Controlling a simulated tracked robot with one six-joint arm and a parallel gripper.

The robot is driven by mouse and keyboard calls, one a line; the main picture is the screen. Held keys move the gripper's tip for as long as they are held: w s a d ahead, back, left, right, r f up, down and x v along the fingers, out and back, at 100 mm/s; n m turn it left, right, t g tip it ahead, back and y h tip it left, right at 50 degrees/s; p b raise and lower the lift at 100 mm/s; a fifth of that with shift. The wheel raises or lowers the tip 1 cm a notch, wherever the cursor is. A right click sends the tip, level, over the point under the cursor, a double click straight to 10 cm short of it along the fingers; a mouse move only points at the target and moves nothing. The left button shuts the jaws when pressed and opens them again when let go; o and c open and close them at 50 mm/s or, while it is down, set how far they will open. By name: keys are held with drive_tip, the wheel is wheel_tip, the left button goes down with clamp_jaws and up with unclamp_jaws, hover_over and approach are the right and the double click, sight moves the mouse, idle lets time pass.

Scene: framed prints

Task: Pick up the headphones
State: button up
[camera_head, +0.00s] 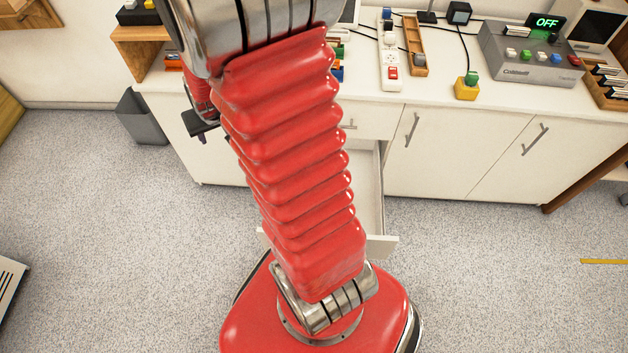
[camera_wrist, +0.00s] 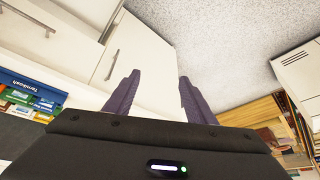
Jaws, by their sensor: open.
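No headphones can be made out in either view; my arm hides part of the counter and the open drawer in the head view. My gripper (camera_wrist: 158,92) shows in the wrist view with its two dark purple fingers apart and nothing between them. White cabinet fronts and the grey floor lie beyond the fingers. In the head view part of the gripper shows left of my red arm, in front of the white cabinets.
An open drawer (camera_head: 382,240) juts out behind my arm. The white counter (camera_head: 437,92) holds a power strip (camera_head: 390,58), a wooden tray (camera_head: 415,45), a yellow block (camera_head: 466,90) and a grey control box (camera_head: 530,57). A grey bin (camera_head: 140,117) stands at left.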

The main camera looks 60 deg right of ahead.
drive_tip(key=s+d+f+m, duration=0.2)
drive_tip(key=d+f, duration=0.5)
drive_tip(key=f, duration=0.4)
drive_tip(key=s+d+f+m+g, duration=0.1)
drive_tip(key=s+d+f, duration=0.1)
drive_tip(key=s+f, duration=0.4)
drive_tip(key=s+d+f+m+h, duration=0.1)
drive_tip(key=s+f, duration=0.5)
drive_tip(key=f, duration=0.6)
drive_tip(key=s+d+f+m+g+h, duration=0.1)
drive_tip(key=s+d+f, duration=0.3)
drive_tip(key=f, duration=0.5)
drive_tip(key=shift+s+d+f+m+g, duration=0.2)
drive_tip(key=shift+s+d+m+g, duration=0.15)
drive_tip(key=shift+s+m, duration=0.55)
drive_tip(key=shift+x, duration=4.3)
drive_tip(key=shift+x, duration=2.6)
drive_tip(key=shift+d, duration=0.1)
